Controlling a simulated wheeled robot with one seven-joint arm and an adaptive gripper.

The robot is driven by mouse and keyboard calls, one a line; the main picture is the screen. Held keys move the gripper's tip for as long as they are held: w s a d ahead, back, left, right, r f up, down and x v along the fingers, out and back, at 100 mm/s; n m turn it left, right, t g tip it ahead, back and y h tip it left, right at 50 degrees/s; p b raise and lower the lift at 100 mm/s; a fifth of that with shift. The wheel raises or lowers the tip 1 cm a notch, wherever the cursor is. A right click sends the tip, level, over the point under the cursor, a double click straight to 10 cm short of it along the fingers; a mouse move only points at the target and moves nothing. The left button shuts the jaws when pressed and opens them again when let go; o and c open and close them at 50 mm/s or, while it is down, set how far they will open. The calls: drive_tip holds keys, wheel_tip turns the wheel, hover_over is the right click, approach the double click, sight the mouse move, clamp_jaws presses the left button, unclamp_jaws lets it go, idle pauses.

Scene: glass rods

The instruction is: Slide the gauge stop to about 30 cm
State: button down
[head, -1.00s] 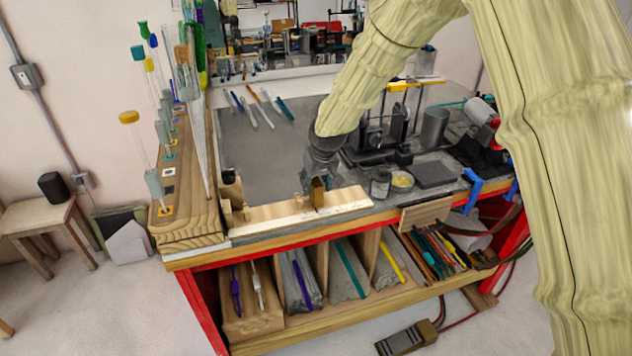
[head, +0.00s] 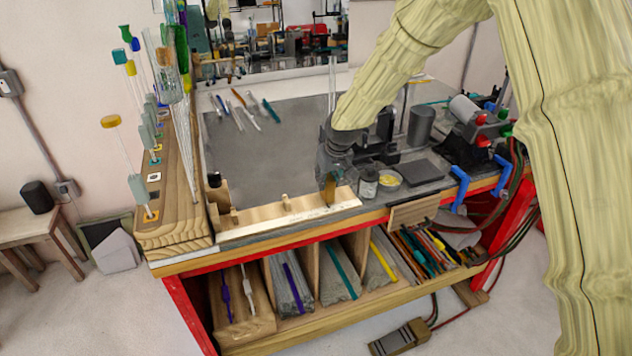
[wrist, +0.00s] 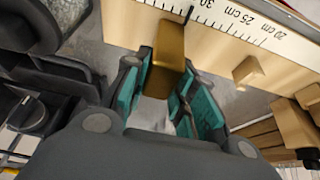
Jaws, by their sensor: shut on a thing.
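The gauge is a pale wooden board with a printed scale (wrist: 272,38) along the bench's front edge; it also shows in the head view (head: 270,219). The gauge stop is a brass-coloured block (wrist: 168,48) near the board's right end in the head view (head: 329,190). My gripper (wrist: 176,85) is shut on the stop, with teal-padded fingers on either side of it. A thin dark pointer by the stop lies close to the 30 label in the wrist view. The exact reading is hard to tell.
A small wooden peg (wrist: 248,72) stands along the gauge, apart from the stop. A jar (head: 368,182) and a yellow dish (head: 388,179) stand just right of my gripper. A rack of upright glass rods (head: 172,190) is at the left.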

drive_tip(key=c, duration=1.2)
unclamp_jaws()
drive_tip(key=shift+o, duration=0.2)
drive_tip(key=v, duration=1.2)
drive_tip(key=shift+f, duration=0.15)
